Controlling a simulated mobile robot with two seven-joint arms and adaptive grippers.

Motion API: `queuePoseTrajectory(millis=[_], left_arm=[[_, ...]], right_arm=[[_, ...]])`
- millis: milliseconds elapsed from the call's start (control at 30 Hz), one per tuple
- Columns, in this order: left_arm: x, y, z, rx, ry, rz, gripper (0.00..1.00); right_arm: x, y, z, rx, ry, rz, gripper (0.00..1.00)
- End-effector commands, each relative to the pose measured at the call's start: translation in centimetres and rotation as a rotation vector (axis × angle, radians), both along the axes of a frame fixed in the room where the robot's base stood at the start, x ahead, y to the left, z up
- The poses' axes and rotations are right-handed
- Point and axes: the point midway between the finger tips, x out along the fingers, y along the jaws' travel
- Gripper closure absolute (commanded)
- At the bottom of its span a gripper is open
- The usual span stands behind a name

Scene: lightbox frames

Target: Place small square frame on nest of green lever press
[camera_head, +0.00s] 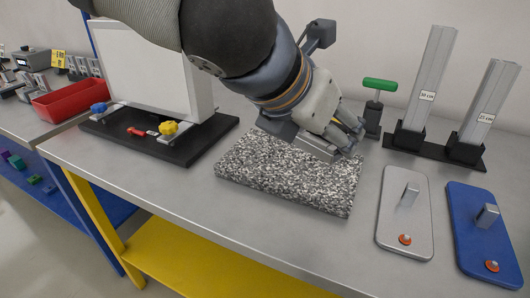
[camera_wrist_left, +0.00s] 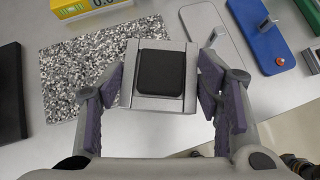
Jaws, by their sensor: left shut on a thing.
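My left gripper (camera_head: 345,135) is shut on the small square frame (camera_head: 316,148), low over or at the back right of the speckled slab; I cannot tell if they touch. In the left wrist view, the frame (camera_wrist_left: 158,103) is a silver square with a black centre, between the purple finger pads of my left gripper (camera_wrist_left: 160,80). The green lever press (camera_head: 372,120), dark with a green handle, stands just behind and right of the gripper in the head view. Its nest cannot be made out. My right gripper is not in view.
The speckled slab (camera_head: 270,178) lies mid-table. Two grey posts (camera_head: 427,80) stand on a black base at the back right. A grey plate (camera_head: 390,225) and a blue plate (camera_head: 470,245) lie in front of them. A white panel (camera_head: 150,75) on a black base stands left.

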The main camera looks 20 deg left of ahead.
Motion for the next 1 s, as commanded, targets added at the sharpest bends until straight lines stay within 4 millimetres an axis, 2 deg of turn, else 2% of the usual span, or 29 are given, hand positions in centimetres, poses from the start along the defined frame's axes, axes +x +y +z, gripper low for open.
queuePoseTrajectory(millis=[133, 400, 533, 633, 800, 1000], left_arm=[[0.6, 0.4, -0.3, 0.0, -0.001, -0.002, 0.78], [4.3, 3.0, -2.2, 0.004, -0.011, -0.002, 0.78], [5.5, 4.2, -2.9, 0.011, -0.004, -0.003, 0.78], [7.3, 5.4, -4.1, -0.002, 0.002, 0.0, 0.78], [9.2, 6.9, -7.3, -0.003, 0.004, -0.003, 0.78], [10.7, 7.9, -9.4, -0.001, 0.001, -0.003, 0.78]], right_arm=[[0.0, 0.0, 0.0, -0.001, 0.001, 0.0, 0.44], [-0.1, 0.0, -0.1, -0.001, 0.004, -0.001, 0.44], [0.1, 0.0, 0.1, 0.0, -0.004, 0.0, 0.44], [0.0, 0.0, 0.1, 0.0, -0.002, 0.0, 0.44], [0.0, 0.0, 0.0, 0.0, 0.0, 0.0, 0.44], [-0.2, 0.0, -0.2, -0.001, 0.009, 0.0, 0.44]])
